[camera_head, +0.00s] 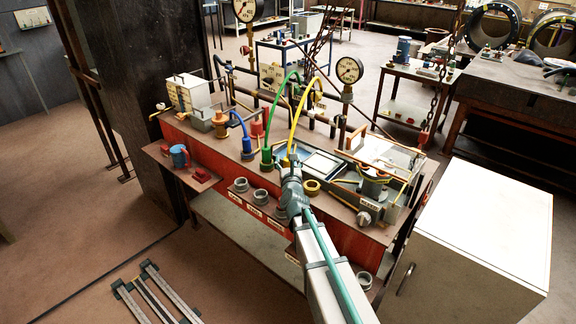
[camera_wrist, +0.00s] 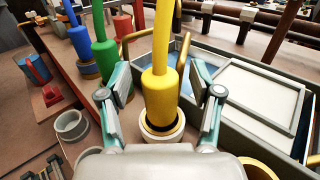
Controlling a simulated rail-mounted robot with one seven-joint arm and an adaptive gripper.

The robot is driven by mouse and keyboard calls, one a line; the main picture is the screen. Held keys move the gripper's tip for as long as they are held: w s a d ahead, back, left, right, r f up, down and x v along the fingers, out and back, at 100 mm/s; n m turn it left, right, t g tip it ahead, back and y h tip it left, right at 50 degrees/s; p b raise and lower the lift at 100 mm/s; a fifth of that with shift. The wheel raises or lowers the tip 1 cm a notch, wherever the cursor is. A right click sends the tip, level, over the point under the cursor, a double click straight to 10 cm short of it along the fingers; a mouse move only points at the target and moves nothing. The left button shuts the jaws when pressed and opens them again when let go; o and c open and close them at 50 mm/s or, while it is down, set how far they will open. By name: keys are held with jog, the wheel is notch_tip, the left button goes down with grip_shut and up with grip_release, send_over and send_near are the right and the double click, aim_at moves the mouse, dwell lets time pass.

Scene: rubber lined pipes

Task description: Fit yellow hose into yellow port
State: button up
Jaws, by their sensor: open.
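The yellow hose (camera_head: 297,118) arches down from the gauge rack. Its thick yellow end (camera_wrist: 160,97) stands upright in a pale grey ring-shaped socket (camera_wrist: 148,135) in the wrist view. My gripper (camera_wrist: 162,88) is open, with one finger on each side of this end; gaps show between the fingers and the hose. In the head view my gripper (camera_head: 290,172) covers the socket. An empty yellow ring, the yellow port (camera_head: 311,187), sits on the bench just right of my gripper. Its edge shows at the bottom right of the wrist view (camera_wrist: 260,168).
The green hose (camera_head: 267,155) and blue hose (camera_head: 246,145) stand in sockets to the left. Empty grey rings (camera_head: 240,185) line the bench front. A blue-grey tray (camera_head: 335,165) lies close on the right. Pressure gauges (camera_head: 347,70) rise behind.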

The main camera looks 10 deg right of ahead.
grip_shut()
dwell(0.3)
